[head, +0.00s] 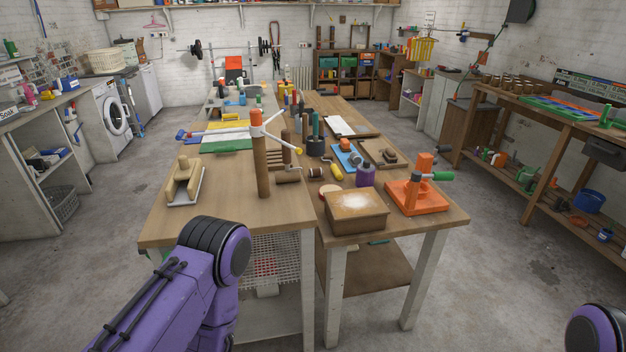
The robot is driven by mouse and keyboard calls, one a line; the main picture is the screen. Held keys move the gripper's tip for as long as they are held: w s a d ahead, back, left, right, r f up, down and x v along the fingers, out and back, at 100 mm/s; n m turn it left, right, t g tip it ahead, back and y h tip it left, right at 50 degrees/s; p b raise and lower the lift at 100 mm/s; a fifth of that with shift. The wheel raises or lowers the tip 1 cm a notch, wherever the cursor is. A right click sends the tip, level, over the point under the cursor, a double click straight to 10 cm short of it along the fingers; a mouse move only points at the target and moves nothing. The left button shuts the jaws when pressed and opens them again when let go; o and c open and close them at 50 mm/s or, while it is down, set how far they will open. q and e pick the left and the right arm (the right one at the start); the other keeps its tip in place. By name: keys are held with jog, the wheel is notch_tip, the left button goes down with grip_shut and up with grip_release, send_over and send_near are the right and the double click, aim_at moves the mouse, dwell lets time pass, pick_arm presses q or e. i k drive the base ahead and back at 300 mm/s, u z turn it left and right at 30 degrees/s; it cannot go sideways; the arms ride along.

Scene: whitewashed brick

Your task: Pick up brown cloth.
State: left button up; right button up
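I cannot make out a brown cloth for certain in the head view. Several small brown things lie among the tools on the two wooden worktables, too small to tell apart. A small dark brown roll (317,174) lies near the middle of the tables. A tan board (380,153) with a dark brown thing on it lies at the right. My purple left arm comes in at the lower left, its elbow in front of the left table. Only a bit of my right arm shows at the lower right corner. Neither gripper is in view.
A wooden box with a whitish top (357,210) stands at the right table's front, beside an orange clamp device (416,190). A wooden plane (184,182) and an upright post (261,165) stand on the left table (215,225). Concrete floor is free on both sides.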

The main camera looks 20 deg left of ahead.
aim_at(315, 174)
jog(key=z, duration=0.45)
jog(key=i, duration=1.3)
jog(key=u, duration=0.4)
